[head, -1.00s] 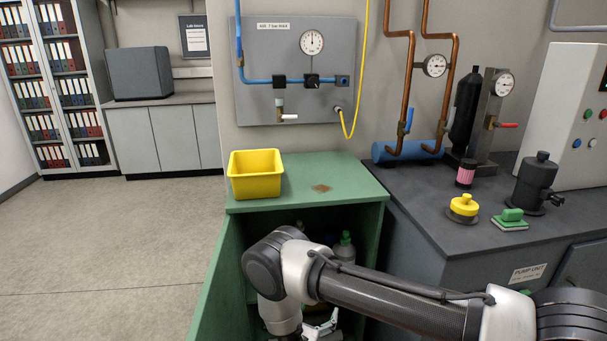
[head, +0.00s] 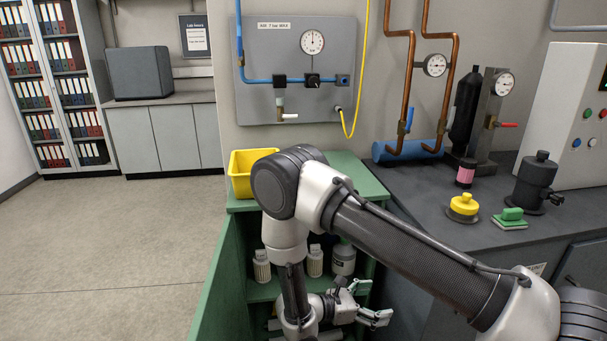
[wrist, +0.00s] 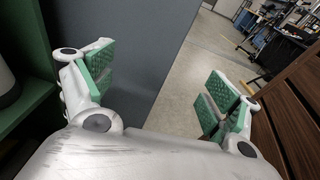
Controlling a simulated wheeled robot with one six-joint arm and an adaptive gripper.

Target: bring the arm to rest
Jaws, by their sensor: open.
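My gripper (head: 368,302) is low in front of the open green cabinet (head: 210,290) in the head view, pointing right. Its jaws also show in the wrist view (wrist: 155,95), spread wide apart with green pads and nothing between them. My arm arches up from the lower right, and its elbow stands in front of the cabinet top. It hides part of the yellow bin (head: 240,175) and much of the cabinet top.
White bottles (head: 343,260) stand on the shelf inside the cabinet, close behind my forearm. The floor at left (head: 110,240) is clear.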

